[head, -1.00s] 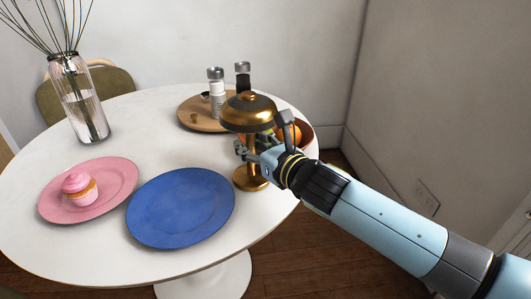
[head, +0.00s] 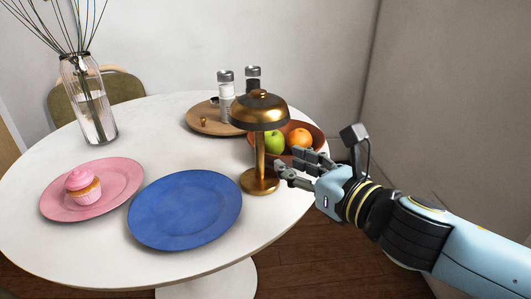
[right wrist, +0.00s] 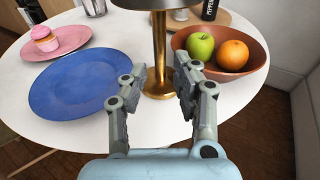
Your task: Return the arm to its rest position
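My right gripper (head: 287,167) is open and empty at the right edge of the white round table (head: 150,128). Its fingers point left toward the brass lamp (head: 261,182), which stands upright on the table. In the right wrist view the two fingers (right wrist: 152,95) are spread apart, with the lamp's stem (right wrist: 159,50) beyond the gap between them. The lamp's shade is mostly cut off at the top of that view. My left gripper is not in view.
A blue plate (head: 185,210) and a pink plate (head: 115,175) with a cupcake (head: 83,187) lie left of the lamp. Behind it are a fruit bowl (head: 316,141) and a wooden tray (head: 200,121) with shakers. A glass vase (head: 92,115) stands at left. Walls rise behind and right.

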